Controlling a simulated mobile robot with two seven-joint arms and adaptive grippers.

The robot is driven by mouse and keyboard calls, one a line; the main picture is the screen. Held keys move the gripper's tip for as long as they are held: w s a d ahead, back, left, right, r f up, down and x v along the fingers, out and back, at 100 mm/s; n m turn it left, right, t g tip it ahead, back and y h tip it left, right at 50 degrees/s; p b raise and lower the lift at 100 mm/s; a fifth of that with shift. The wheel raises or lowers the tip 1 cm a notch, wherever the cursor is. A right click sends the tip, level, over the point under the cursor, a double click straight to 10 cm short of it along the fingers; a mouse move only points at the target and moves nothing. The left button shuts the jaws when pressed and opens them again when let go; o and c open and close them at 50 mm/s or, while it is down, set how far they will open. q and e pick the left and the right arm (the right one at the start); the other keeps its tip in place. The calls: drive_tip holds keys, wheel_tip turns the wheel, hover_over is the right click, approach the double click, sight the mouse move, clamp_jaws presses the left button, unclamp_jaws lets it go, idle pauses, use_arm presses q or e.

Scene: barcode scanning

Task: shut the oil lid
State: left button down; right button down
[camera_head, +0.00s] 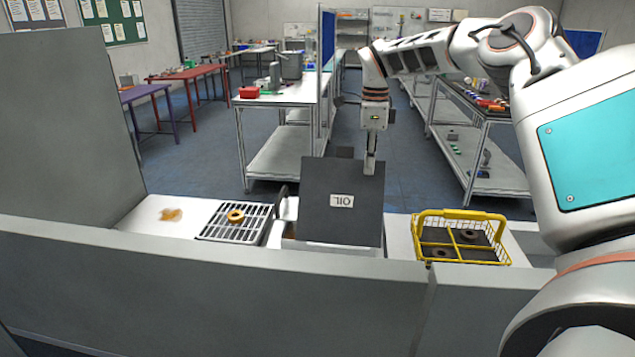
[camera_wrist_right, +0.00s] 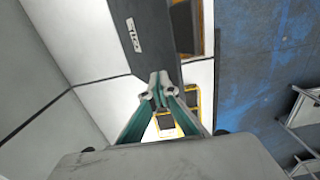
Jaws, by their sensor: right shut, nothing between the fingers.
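The oil lid (camera_head: 322,215) is a dark square plate with a white label that reads upside down. It stands raised and tilted over the oil station (camera_head: 325,248), and it hides most of what lies behind it. My right gripper (camera_head: 370,168) is shut and empty at the lid's upper right edge. In the right wrist view, the closed fingertips (camera_wrist_right: 158,86) are at the end of the lid (camera_wrist_right: 148,55); I cannot tell whether they touch it. My left gripper is not in view.
A metal rack (camera_head: 215,222) with a golden ring (camera_head: 236,216) is left of the lid. A yellow wire basket (camera_head: 447,214) holding dark rings stands to its right. A grey wall (camera_head: 200,260) runs along the front. Tables and shelves stand farther back.

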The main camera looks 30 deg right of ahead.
drive_tip(key=w+d+f, duration=0.2)
drive_tip(key=w+f, duration=0.1)
drive_tip(key=shift+d+f, duration=0.2)
drive_tip(key=shift+d, duration=0.1)
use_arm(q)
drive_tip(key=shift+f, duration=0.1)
use_arm(e)
drive_tip(key=shift+f, duration=0.1)
